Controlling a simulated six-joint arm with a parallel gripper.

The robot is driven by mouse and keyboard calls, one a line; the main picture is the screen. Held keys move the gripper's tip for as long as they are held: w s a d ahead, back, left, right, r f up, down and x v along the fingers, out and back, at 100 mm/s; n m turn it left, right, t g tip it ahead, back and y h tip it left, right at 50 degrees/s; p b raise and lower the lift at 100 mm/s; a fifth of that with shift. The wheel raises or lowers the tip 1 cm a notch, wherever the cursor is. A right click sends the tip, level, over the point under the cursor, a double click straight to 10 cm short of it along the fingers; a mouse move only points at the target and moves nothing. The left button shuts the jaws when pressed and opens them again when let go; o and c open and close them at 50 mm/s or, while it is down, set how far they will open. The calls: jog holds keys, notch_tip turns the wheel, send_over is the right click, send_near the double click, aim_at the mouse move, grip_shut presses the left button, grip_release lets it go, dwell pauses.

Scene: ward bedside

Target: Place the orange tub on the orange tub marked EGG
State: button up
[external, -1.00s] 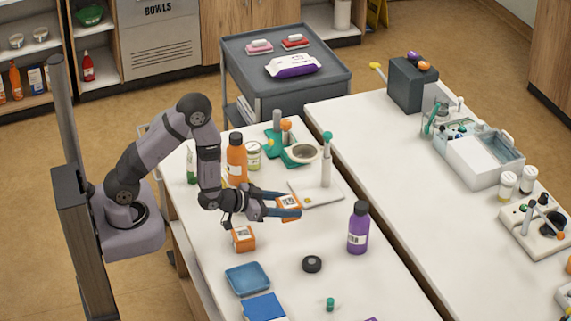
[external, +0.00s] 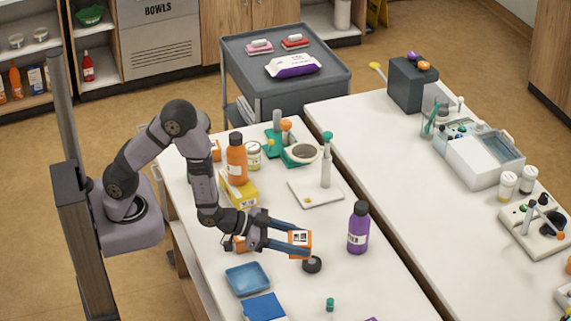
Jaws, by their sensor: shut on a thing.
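My gripper (external: 297,242) is shut on an orange tub (external: 301,239) with a white label, holding it out at its fingertips. The held tub appears above the table, close to a dark round object (external: 312,265). A second orange tub (external: 239,244) stands on the table, mostly hidden behind my gripper's wrist. Another orange item (external: 216,152) shows at the back left of the table, partly hidden by my arm. The lettering on the labels is too small to read, so I cannot tell which tub is marked EGG.
A purple bottle (external: 358,229) stands just right of the held tub. A blue tray (external: 247,278) and a blue flat item (external: 263,306) lie in front. An orange bottle (external: 236,160), a yellow box (external: 240,188) and a white stand (external: 316,193) are behind.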

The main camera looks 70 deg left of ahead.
jog(key=shift+s+d+r+n+y, duration=0.1)
jog(key=shift+s+r+n+y, duration=0.2)
jog(key=shift+r, duration=0.15)
jog(key=shift+a+r+n+t+y, duration=0.2)
jog(key=shift+a+n+t+y, duration=0.15)
jog(key=shift+n+t+y, duration=0.05)
jog(key=s+a+n+y, duration=0.2)
jog(key=a+n+y, duration=0.45)
jog(key=a, duration=0.55)
jog(key=n+g+y, duration=0.4)
jog(key=n+y, duration=0.2)
jog(key=y, duration=0.1)
send_over(243, 240)
jog(key=a, duration=0.3)
jog(key=shift+m, duration=0.25)
jog(key=shift+w+d+f+p, duration=0.1)
jog(key=shift+f+p, duration=0.1)
jog(key=shift+f, duration=1.6)
jog(key=shift+w+d+f+p, duration=0.1)
jog(key=shift+f+p, duration=0.15)
jog(key=shift+f, duration=1.6)
jog(key=shift+w+d+f+p, duration=0.1)
jog(key=shift+f+p, duration=0.1)
jog(key=shift+f, duration=1.6)
jog(key=shift+f, duration=0.1)
jog(key=o, duration=0.8)
jog(key=shift+f, duration=0.1)
jog(key=shift+c, duration=0.2)
jog(key=o, duration=0.4)
